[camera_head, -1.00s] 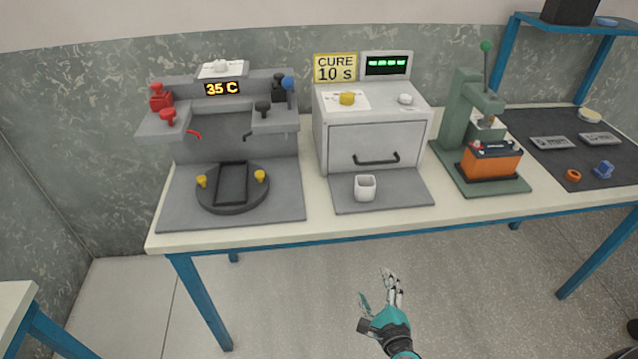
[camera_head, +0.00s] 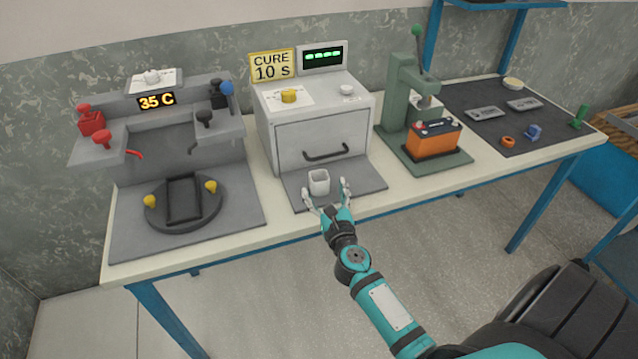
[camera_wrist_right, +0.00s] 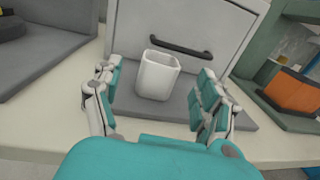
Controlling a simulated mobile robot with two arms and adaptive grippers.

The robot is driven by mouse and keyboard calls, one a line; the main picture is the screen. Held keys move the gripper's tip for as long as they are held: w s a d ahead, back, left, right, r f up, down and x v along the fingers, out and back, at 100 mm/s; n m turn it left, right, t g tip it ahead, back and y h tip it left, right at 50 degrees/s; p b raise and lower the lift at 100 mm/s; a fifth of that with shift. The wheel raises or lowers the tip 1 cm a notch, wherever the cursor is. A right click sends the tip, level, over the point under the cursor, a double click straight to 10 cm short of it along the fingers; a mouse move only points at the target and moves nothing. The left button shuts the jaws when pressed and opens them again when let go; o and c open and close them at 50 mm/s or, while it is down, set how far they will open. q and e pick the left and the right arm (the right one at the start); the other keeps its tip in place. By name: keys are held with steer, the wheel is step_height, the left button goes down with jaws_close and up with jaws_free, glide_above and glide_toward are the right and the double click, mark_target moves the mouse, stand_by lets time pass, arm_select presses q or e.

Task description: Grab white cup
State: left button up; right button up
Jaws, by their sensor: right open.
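The white cup (camera_head: 319,182) stands upright on the grey mat (camera_head: 357,188) in front of the curing oven. It looks empty and square, with an open top. My right gripper (camera_head: 328,191) is open at the front edge of that mat, its fingers pointing at the cup, one to each side. In the right wrist view the cup (camera_wrist_right: 158,75) stands ahead, between and a little beyond the fingertips (camera_wrist_right: 155,78), with a visible gap on both sides. My left gripper is not in view.
The oven (camera_head: 318,125) with its black handle (camera_head: 326,152) stands right behind the cup. A grey station (camera_head: 180,140) with a round black fixture is to the left. A green press (camera_head: 408,105) holding an orange battery (camera_head: 433,138) is to the right.

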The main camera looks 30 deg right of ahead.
mark_target(322, 183)
steer(key=shift+w+d+r, duration=0.1)
steer(key=shift+w+d, duration=0.05)
steer(key=shift+w, duration=0.4)
steer(key=x, duration=0.4)
steer(key=shift+w+d+r, duration=0.15)
steer(key=shift+w, duration=0.1)
steer(key=c, duration=1)
steer(key=shift+c, duration=0.2)
steer(key=shift+r, duration=0.1)
